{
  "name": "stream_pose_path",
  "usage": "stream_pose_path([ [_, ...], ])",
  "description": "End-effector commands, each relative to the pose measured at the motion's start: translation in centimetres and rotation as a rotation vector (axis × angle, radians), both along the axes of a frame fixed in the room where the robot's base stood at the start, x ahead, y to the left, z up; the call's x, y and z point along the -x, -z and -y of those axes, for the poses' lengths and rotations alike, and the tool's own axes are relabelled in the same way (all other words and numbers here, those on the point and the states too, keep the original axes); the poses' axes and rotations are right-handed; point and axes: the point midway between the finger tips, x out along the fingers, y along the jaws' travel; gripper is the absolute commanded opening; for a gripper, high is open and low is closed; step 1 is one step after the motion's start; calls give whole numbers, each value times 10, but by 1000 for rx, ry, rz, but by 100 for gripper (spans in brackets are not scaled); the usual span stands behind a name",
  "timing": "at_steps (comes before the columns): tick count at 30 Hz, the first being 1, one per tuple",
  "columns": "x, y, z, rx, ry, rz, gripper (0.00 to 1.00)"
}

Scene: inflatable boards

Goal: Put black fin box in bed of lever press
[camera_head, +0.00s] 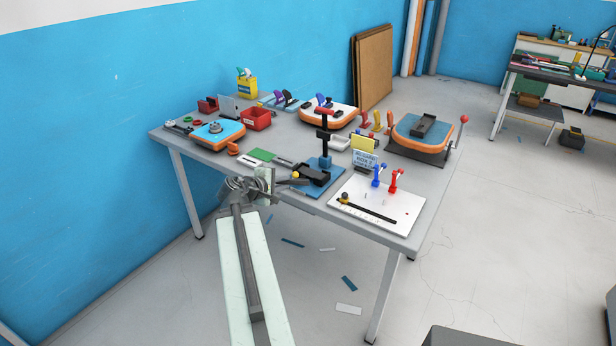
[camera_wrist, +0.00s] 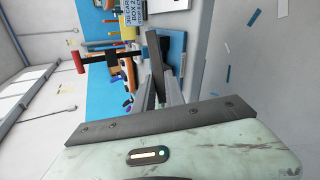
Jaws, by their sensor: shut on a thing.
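My gripper (camera_head: 292,181) reaches in from the table's front edge and is shut on a black fin box (camera_head: 314,174), a dark elongated piece. In the wrist view the box (camera_wrist: 154,52) stands between the fingertips of my gripper (camera_wrist: 160,90). The lever press has a blue base plate (camera_head: 325,187), a dark upright column and a red handle (camera_head: 325,110). The box is over the blue base, at the foot of the column. Whether it touches the bed cannot be told. In the wrist view the red handle (camera_wrist: 78,60) shows at left.
A white board (camera_head: 375,212) with blue and red clamps lies right of the press. An orange-and-blue board (camera_head: 408,143) carries another dark box (camera_head: 423,126) beside a red-knobbed lever (camera_head: 464,119). A green plate (camera_head: 262,155) lies left.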

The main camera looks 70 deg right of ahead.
Motion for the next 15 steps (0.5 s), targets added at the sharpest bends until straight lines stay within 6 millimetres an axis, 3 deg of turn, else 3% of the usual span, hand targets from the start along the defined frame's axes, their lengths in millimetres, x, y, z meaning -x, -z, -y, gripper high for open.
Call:
stream_pose_path([
  [3, 16, 0, 5, 4, 37, -1, 0],
  [8, 17, 0, 10, 4, 40, 0, 0],
  [15, 9, 8, 79, 3, 39, -1, 0],
])
